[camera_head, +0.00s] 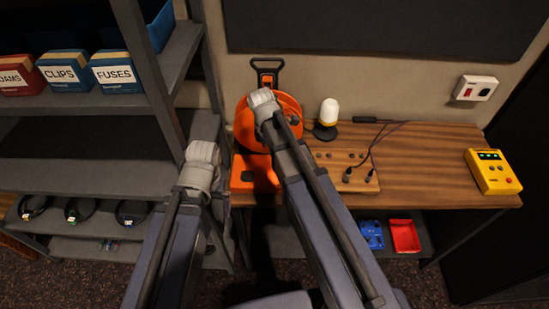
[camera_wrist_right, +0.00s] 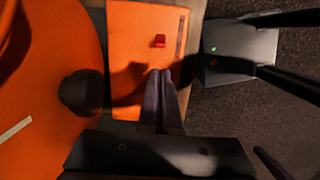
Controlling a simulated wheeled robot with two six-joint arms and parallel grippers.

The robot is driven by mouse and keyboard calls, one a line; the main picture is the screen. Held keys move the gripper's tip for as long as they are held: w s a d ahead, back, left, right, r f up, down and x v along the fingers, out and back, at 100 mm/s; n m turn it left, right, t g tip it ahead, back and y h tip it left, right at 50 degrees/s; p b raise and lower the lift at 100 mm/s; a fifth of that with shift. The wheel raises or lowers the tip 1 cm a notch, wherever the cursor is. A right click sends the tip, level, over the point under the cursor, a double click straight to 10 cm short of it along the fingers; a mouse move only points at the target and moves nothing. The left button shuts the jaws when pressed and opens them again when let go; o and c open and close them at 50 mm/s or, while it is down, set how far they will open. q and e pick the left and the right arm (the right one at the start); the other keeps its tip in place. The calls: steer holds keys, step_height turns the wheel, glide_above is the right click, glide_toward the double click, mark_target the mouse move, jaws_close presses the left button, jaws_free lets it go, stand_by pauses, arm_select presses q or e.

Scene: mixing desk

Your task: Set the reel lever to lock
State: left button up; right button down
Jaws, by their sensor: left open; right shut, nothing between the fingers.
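The orange cable reel (camera_head: 245,125) stands at the left end of the wooden desk, partly hidden by my right arm. Its orange base plate (camera_wrist_right: 135,25) carries a small red piece (camera_wrist_right: 159,41), which looks like the lever; its exact setting cannot be told. A dark round knob (camera_wrist_right: 80,90) sits on the reel drum. My right gripper (camera_wrist_right: 160,73) is shut and empty, over the base plate and below the red piece in the right wrist view. My left gripper (camera_wrist_right: 300,52) appears at the right of that view, open and empty, beyond the plate's edge. My arms hide much of both in the head view.
A white-topped lamp (camera_head: 328,113), a wooden block with cables (camera_head: 340,172) and a yellow meter (camera_head: 492,172) stand on the desk (camera_head: 425,150). A shelf (camera_head: 80,103) with boxes stands left. Red (camera_head: 404,236) and blue (camera_head: 371,234) trays lie below the desk.

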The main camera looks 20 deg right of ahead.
steer(key=f+b, duration=0.2)
steer(key=f, duration=0.1)
steer(key=d+f+b, duration=0.1)
steer(key=f+b, duration=0.5)
steer(key=shift+s+d, duration=0.2)
steer(key=shift+d+r, duration=0.1)
steer(key=shift+r, duration=0.05)
steer(key=shift+s+d+r+y, duration=0.15)
steer(key=shift+d+y, duration=0.1)
steer(key=shift+y, duration=0.75)
